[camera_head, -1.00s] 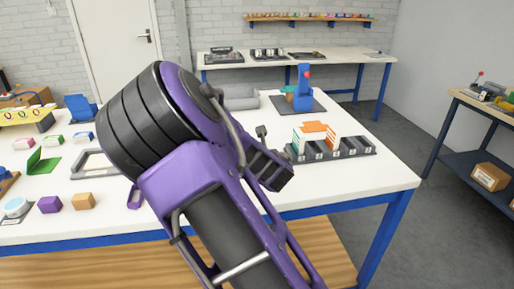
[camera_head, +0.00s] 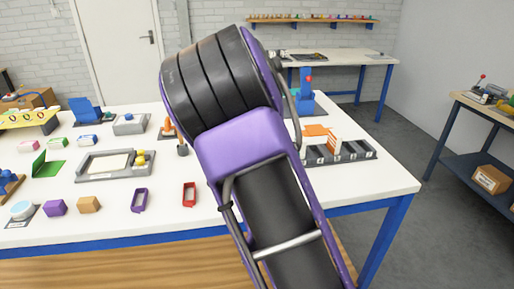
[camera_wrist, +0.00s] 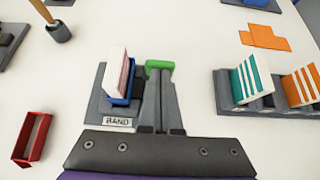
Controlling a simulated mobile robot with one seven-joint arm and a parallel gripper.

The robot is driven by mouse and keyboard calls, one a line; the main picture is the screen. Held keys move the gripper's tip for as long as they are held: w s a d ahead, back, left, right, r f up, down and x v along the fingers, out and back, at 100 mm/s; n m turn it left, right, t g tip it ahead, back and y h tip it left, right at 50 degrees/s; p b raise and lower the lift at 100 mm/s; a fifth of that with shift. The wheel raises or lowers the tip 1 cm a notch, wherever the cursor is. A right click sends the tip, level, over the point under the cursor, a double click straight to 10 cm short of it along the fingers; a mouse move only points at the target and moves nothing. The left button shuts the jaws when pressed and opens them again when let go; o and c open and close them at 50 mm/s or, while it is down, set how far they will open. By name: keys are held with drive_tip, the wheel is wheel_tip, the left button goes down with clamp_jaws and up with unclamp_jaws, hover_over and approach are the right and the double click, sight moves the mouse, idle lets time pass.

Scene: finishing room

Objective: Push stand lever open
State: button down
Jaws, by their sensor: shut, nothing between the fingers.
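In the wrist view, a dark grey stand (camera_wrist: 101,109) labelled BAND holds an upright, slightly tilted white block with reddish edges (camera_wrist: 117,72) in a blue holder (camera_wrist: 131,97). A green lever end (camera_wrist: 160,65) shows to the right of the block, just beyond my fingertips. My gripper (camera_wrist: 158,82) is shut and empty, beside the blue holder on its right. The fingers cover part of the stand and lever, and I cannot tell if they touch the lever. In the head view my arm hides the stand and my gripper.
A slotted rack (camera_head: 345,152) with striped blocks stands to the right; an orange piece (camera_wrist: 265,38) lies behind it. A red frame (camera_wrist: 32,138) lies to the left on the white table (camera_head: 105,222). Bare tabletop separates stand and rack.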

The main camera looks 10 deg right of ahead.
drive_tip(key=w, duration=0.3)
drive_tip(key=shift+w+r+b, duration=0.2)
drive_tip(key=shift+b, duration=0.1)
drive_tip(key=shift+w+f, duration=0.15)
drive_tip(key=shift+w, duration=0.7)
drive_tip(key=shift+w+f, duration=0.1)
drive_tip(key=shift+w, duration=0.7)
drive_tip(key=shift+w, duration=0.15)
